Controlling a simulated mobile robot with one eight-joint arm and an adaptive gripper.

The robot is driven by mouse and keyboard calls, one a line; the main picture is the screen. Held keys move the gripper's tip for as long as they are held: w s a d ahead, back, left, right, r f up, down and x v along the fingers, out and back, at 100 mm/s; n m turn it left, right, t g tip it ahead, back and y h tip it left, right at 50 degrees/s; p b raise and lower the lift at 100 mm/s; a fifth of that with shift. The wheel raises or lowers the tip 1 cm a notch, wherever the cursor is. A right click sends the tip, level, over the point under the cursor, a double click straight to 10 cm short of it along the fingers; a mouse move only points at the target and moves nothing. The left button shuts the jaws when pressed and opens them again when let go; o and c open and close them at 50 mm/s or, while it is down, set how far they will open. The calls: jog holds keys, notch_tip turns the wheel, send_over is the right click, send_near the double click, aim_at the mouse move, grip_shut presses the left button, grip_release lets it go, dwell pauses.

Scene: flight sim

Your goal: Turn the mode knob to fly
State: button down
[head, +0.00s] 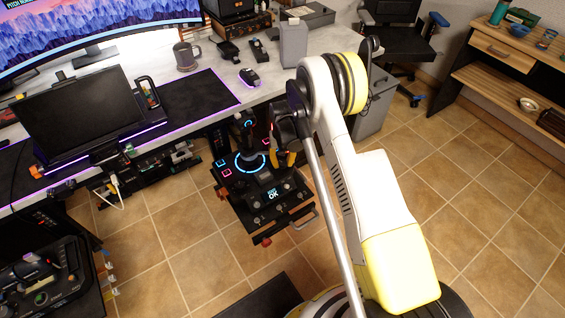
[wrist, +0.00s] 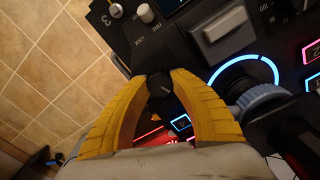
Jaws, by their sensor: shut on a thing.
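The black control panel (head: 238,192) stands below the desk edge in the head view, with lit blue rings and small lit squares. My gripper (head: 284,158) reaches down over its right side. In the wrist view my gripper's yellow fingers (wrist: 160,80) are closed around a small round black knob (wrist: 159,85), one finger on each side. The knob has a faint pale mark on its face. I cannot read any mode label beside it, so its setting is unclear. The panel's small screen (head: 271,194) shows "OK" in its lower line.
In the wrist view a pale knob (wrist: 145,12), a silver knob (wrist: 116,10), a grey block (wrist: 222,32) and a blue-lit ring (wrist: 270,70) sit near my fingers. The desk (head: 220,85) lies behind the panel. Tiled floor (head: 420,170) is open to the right.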

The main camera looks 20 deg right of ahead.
aim_at(282, 162)
dwell(0.4)
jog(key=c, duration=1.1)
grip_release()
notch_tip(282, 162, up, 12)
jog(key=shift+r, duration=0.1)
